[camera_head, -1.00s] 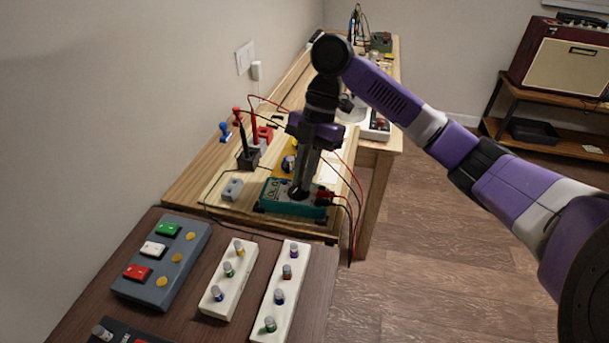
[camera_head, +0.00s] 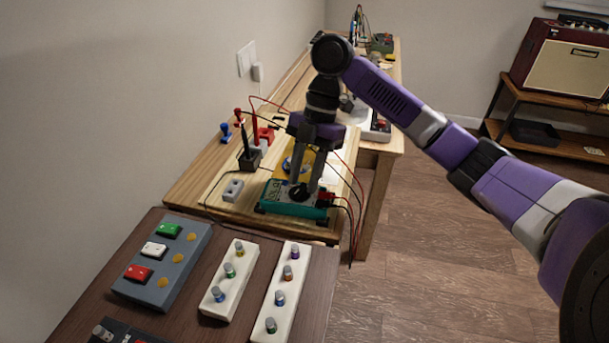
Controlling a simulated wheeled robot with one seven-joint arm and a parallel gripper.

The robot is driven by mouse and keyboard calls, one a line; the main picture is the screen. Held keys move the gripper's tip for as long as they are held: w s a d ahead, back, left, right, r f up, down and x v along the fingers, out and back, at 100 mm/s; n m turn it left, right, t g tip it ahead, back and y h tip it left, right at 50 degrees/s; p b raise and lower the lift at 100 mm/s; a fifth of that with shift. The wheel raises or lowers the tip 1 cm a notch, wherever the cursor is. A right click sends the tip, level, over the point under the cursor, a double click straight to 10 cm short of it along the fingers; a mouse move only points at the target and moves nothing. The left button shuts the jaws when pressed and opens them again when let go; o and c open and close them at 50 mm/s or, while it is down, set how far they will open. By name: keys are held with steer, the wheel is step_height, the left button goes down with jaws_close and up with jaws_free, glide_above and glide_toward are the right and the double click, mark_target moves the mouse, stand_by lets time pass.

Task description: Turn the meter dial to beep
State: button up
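The meter (camera_head: 280,206) is a teal box lying on the wooden bench, with red and black leads plugged in at its right end. Its dark dial (camera_head: 298,192) sits on the top face. My gripper (camera_head: 303,190) points down over the meter, with its two fingers on either side of the dial. The fingers look spread apart, with the yellow piece behind visible between them. I cannot tell whether the fingertips touch the dial. The dial's setting and the display reading are too small to read.
A grey pedal box (camera_head: 183,243) and two white knob strips (camera_head: 230,281) lie on the dark table in front. A small grey block (camera_head: 233,190), a dark holder with probes (camera_head: 250,160) and a yellow piece (camera_head: 297,163) are near the meter. Leads hang off the bench's right edge.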

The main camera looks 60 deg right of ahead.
steer(key=v, duration=0.7)
steer(key=shift+r, duration=0.35)
steer(key=shift+s+d, duration=0.1)
